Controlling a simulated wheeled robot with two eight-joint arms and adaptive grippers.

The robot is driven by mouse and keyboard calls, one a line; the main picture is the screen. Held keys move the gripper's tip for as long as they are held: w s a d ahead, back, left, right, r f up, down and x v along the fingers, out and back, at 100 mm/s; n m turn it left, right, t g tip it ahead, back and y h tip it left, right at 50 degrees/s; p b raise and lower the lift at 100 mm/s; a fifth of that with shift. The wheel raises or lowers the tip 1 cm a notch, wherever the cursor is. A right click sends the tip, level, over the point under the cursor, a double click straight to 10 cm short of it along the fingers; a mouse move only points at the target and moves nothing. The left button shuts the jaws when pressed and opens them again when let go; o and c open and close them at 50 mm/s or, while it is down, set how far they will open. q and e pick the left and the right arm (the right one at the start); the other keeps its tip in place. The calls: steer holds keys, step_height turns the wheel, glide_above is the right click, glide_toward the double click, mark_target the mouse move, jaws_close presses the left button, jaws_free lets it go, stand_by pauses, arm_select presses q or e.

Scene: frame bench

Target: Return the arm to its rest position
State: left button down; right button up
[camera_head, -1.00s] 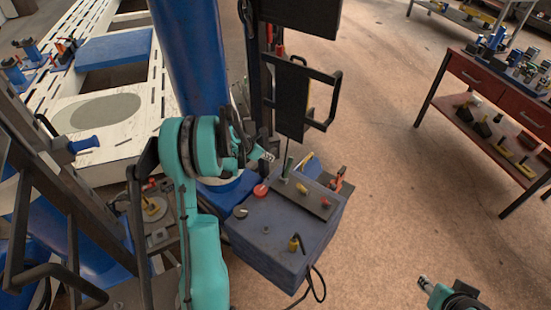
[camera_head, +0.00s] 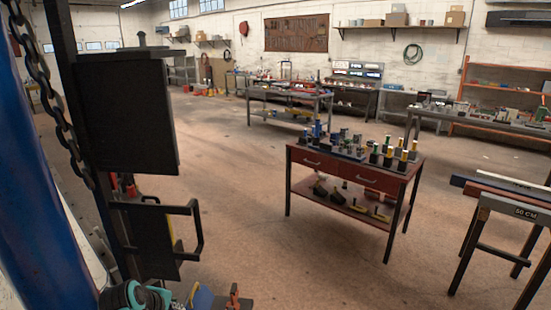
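Part of my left arm shows as a teal and black wrist at the bottom edge, left of centre. The dark gripper parts (camera_head: 160,299) beside it are small and cut off, so I cannot make out the fingers or anything between them. The wrist is just below a black frame with a handle (camera_head: 190,232). My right arm and gripper are out of view.
A blue column (camera_head: 38,170), a hanging chain (camera_head: 45,85) and a black panel (camera_head: 128,110) stand close on the left. An orange clamp (camera_head: 235,298) is at the bottom edge. A red tool table (camera_head: 345,195) and grey trestle (camera_head: 505,207) stand right. Open floor lies between.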

arm_select(q)
steer(key=s+d+m, duration=0.4)
steer(key=s+m, duration=0.3)
steer(key=m, duration=0.1)
steer(key=s+d+m+y, duration=0.1)
steer(key=s+d+m, duration=0.3)
steer(key=s+m, duration=0.4)
steer(key=shift+d+r+t, duration=0.2)
steer(key=shift+r+t, duration=0.2)
steer(key=shift+r, duration=0.05)
